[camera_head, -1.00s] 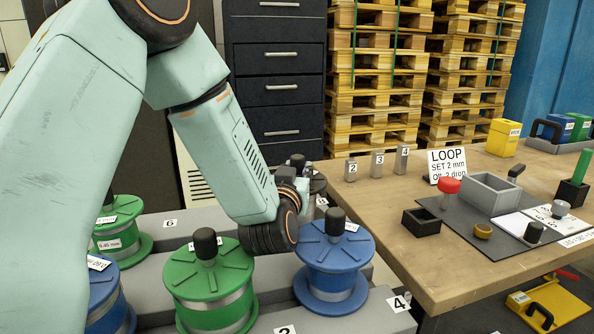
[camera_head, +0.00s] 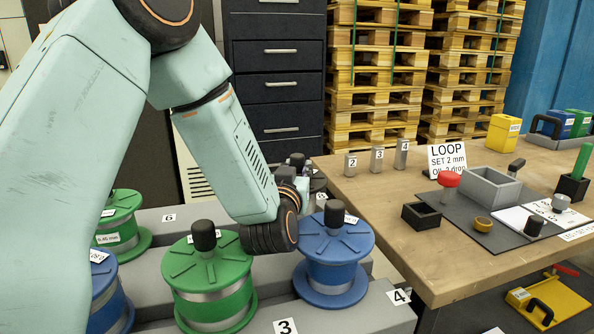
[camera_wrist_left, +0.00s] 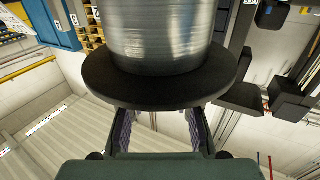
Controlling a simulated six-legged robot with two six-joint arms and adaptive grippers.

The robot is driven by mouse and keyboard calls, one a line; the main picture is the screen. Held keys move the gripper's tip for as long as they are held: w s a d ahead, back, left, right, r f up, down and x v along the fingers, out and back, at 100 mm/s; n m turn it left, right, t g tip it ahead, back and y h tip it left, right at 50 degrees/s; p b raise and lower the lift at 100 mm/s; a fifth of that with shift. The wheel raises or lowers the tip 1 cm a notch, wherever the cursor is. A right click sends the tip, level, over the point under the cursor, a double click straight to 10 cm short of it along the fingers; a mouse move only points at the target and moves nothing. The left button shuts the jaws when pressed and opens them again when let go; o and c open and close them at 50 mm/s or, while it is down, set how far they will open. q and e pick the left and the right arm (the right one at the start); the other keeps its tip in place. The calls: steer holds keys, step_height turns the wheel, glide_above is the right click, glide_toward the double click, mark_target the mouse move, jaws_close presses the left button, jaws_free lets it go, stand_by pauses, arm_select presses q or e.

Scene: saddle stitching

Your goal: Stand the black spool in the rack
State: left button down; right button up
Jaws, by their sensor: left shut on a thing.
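The black spool (camera_head: 319,182) shows only in part behind my left wrist in the head view. In the left wrist view its dark flange (camera_wrist_left: 160,92) and silver wire winding fill the upper middle. My left gripper (camera_head: 300,186) is shut on the spool. In the left wrist view the two fingers (camera_wrist_left: 160,130) reach up to the flange, which hides their tips. The grey stepped rack (camera_head: 375,312) lies below, with number labels. My right gripper is not in view.
A green spool (camera_head: 208,275) and a blue spool (camera_head: 335,250) stand upright in the rack close to my left wrist. More green and blue spools stand at left. A wooden table (camera_head: 395,240) with tools and a LOOP sign (camera_head: 447,158) is at right.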

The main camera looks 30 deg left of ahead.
arm_select(q)
steer(key=shift+f, duration=0.1)
steer(key=c, duration=1)
jaws_free()
steer(key=shift+s+f, duration=0.1)
steer(key=shift+f, duration=0.1)
steer(key=shift+s+f, duration=0.1)
steer(key=shift+f, duration=0.1)
steer(key=v, duration=0.7)
steer(key=shift+s+d+r, duration=0.15)
steer(key=shift+r, duration=0.05)
steer(key=shift+s, duration=0.1)
